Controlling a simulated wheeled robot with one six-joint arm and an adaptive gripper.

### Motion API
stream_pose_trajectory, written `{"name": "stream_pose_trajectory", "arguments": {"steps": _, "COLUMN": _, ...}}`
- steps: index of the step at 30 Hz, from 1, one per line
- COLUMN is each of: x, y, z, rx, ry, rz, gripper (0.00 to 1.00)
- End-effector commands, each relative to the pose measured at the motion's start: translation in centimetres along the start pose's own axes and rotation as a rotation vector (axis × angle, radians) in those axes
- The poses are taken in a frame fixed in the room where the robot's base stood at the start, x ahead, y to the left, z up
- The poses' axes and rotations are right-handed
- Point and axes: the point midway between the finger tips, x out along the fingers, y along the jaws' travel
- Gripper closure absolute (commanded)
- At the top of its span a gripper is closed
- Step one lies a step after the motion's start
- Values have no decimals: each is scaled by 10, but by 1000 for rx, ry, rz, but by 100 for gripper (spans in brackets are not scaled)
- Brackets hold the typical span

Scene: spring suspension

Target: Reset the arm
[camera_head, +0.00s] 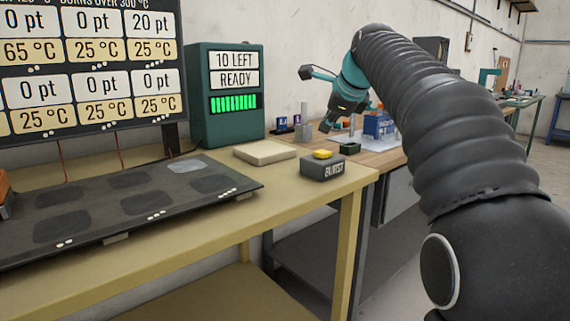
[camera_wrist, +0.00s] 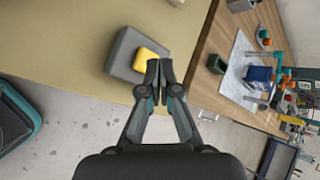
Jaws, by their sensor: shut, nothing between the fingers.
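My arm, in a ribbed black sleeve, reaches from the right of the head view toward the back. My gripper (camera_head: 335,122) hangs at its far end, above the tables in that view. In the wrist view my gripper (camera_wrist: 160,70) has its fingertips together with nothing between them. The fingertips overlap the edge of a grey box (camera_wrist: 122,52) with a yellow button (camera_wrist: 150,60). I cannot tell the height gap. In the head view the grey box (camera_head: 318,171), marked "BURST", and its yellow button (camera_head: 322,154) stand at the tan table's right end.
A dark plate with several pads (camera_head: 105,222) lies on the tan table (camera_head: 215,240). A green box (camera_head: 228,125) reading "10 LEFT READY" and a temperature board (camera_head: 90,65) stand behind. A beige slab (camera_head: 264,152) lies near the button box. A wooden bench (camera_head: 385,160) with small items adjoins at right.

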Motion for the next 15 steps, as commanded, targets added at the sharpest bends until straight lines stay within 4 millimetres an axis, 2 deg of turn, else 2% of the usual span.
{"name": "stream_pose_trajectory", "arguments": {"steps": 1, "x": -9, "y": 16, "z": -2, "rx": -74, "ry": 11, "rz": 7, "gripper": 100}}
{"name": "stream_pose_trajectory", "arguments": {"steps": 6, "x": -26, "y": 80, "z": -22, "rx": -396, "ry": 55, "rz": 49, "gripper": 100}}
{"name": "stream_pose_trajectory", "arguments": {"steps": 11, "x": -38, "y": 146, "z": -45, "rx": -707, "ry": 82, "rz": 100, "gripper": 100}}
{"name": "stream_pose_trajectory", "arguments": {"steps": 15, "x": -44, "y": 210, "z": -70, "rx": -982, "ry": 94, "rz": 155, "gripper": 100}}
